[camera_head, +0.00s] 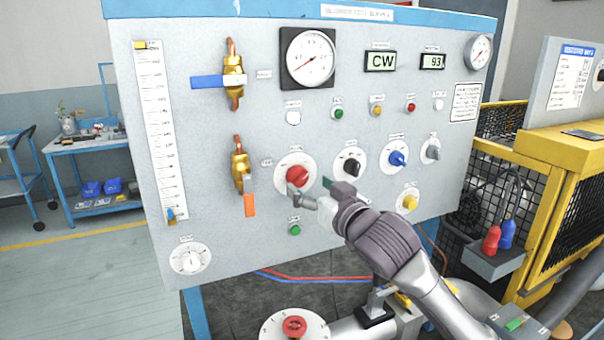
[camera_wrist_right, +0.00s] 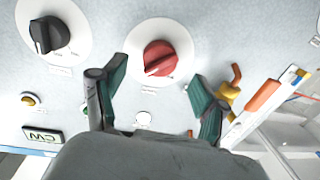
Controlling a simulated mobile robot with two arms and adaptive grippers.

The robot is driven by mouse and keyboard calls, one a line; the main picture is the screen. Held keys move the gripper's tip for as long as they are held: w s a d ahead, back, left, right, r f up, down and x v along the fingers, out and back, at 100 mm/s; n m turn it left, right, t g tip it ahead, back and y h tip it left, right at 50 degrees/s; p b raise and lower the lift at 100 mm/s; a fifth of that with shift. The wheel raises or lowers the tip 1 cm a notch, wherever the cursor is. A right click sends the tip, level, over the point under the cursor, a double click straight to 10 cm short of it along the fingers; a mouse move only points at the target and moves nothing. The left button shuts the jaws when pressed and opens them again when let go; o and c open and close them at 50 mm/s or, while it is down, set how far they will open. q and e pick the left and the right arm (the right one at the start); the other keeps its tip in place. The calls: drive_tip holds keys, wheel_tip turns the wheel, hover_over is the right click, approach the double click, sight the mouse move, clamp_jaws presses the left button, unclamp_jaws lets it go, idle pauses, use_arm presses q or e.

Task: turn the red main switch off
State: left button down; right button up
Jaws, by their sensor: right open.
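The red main switch (camera_head: 297,175) is a round rotary knob on a white dial plate, on the grey panel's lower middle. Its grip bar lies slanted in the head view. In the right wrist view the red knob (camera_wrist_right: 160,58) is fully visible, with a white mark on its bar. My right gripper (camera_head: 310,188) is open and empty, just in front of the panel at the knob's lower right. In the right wrist view its fingers (camera_wrist_right: 158,75) stand apart, with the knob between and beyond their tips; I see no contact. My left gripper is out of view.
A black knob (camera_head: 347,167) on its own plate is close to the right of the red one. A brass valve with an orange lever (camera_head: 249,204) is to the left. A green button (camera_head: 295,229) is below.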

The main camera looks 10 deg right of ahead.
sight(303, 180)
drive_tip(key=x, duration=0.2)
drive_tip(key=shift+w+r+p, duration=0.15)
drive_tip(key=shift+w+p, duration=0.1)
drive_tip(key=shift+p, duration=0.05)
drive_tip(key=shift+w+a, duration=0.1)
drive_tip(key=shift+w, duration=0.25)
drive_tip(key=shift+w+a, duration=0.15)
drive_tip(key=shift+w, duration=0.2)
drive_tip(key=shift+s, duration=0.1)
drive_tip(key=c, duration=1.2)
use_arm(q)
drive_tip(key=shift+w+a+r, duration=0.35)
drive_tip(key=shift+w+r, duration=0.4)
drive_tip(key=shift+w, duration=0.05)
use_arm(e)
drive_tip(key=shift+o, duration=0.2)
